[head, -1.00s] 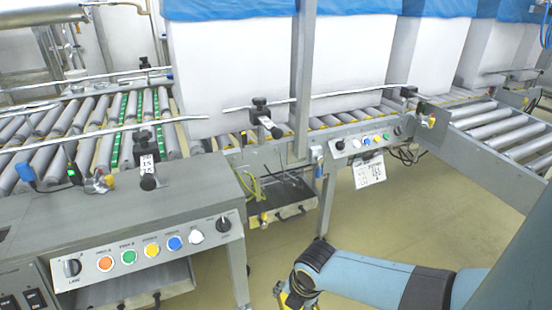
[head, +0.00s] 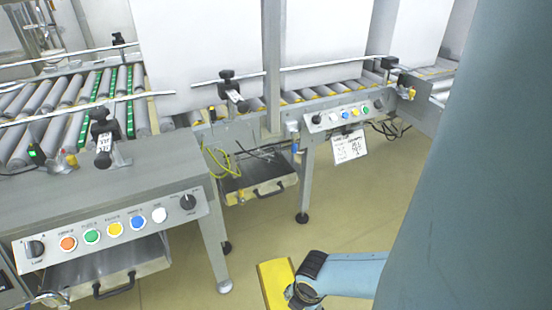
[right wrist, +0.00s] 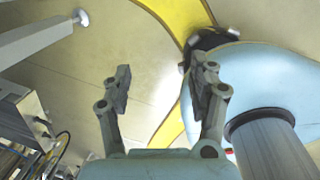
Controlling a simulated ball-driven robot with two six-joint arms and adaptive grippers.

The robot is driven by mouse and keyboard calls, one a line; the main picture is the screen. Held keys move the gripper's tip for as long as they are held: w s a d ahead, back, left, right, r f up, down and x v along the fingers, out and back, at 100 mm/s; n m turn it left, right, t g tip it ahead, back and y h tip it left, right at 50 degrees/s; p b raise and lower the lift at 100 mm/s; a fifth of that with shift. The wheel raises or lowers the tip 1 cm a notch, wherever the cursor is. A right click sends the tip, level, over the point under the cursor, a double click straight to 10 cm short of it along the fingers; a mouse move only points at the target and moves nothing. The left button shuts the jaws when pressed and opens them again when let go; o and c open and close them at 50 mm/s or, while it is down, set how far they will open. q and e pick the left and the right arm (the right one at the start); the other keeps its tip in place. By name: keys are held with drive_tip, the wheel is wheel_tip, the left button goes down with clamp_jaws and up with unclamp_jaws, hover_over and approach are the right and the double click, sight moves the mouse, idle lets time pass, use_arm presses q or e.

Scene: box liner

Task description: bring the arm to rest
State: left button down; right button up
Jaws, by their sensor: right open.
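My right gripper (right wrist: 160,92) is open in the right wrist view. Its two fingers stand apart with nothing between them, above the beige floor. In the head view a light blue part of my arm with dark bands reaches in low at the right; the right gripper's fingers cannot be made out there. A large blue-grey part of my arm, close to the camera, fills the right side of the head view. My left gripper is in neither current view.
A control panel (head: 110,232) with coloured buttons stands at the left. Behind it, a roller conveyor (head: 62,120) carries tall white boxes (head: 200,50). A yellow piece (head: 274,282) shows low by my arm. Open floor (head: 345,205) lies below the conveyor.

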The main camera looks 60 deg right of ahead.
idle(0.4)
drive_tip(key=s+f+m, duration=0.3)
drive_tip(key=s+m, duration=0.4)
drive_tip(key=s, duration=0.2)
drive_tip(key=s+a+f+m+g, duration=0.1)
drive_tip(key=s+f+m, duration=0.3)
drive_tip(key=s+m, duration=0.3)
drive_tip(key=shift+s+m, duration=0.4)
drive_tip(key=shift+s, duration=0.6)
